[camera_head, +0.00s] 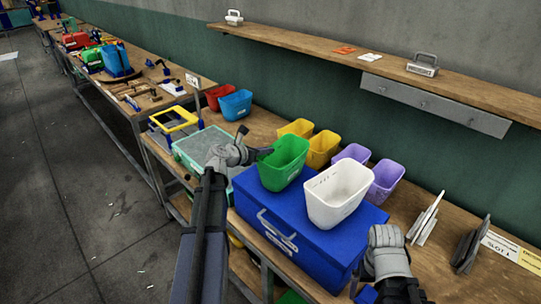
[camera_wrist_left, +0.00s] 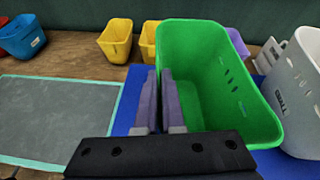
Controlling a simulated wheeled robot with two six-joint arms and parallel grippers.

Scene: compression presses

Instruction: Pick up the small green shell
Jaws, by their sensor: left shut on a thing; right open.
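The small green shell, an open green bin (camera_head: 284,162), stands on the blue box (camera_head: 310,240) beside a white bin (camera_head: 338,194). My left gripper (camera_head: 262,153) is at the green bin's left wall, shut on its rim. In the left wrist view, the fingers (camera_wrist_left: 160,95) straddle the near left wall of the green bin (camera_wrist_left: 225,70), one outside and one inside. The bin looks upright and empty. Whether it touches the blue box is hard to tell. My right gripper (camera_head: 370,272) is open, low at the front right of the blue box, with its fingertips partly hidden.
Yellow bins (camera_head: 322,148) and purple bins (camera_head: 385,180) stand behind. A red bin (camera_head: 218,95) and a blue bin (camera_head: 236,104) are further left. A green-edged tray (camera_head: 195,148) lies left of the blue box. Grey plates (camera_head: 425,218) stand at right.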

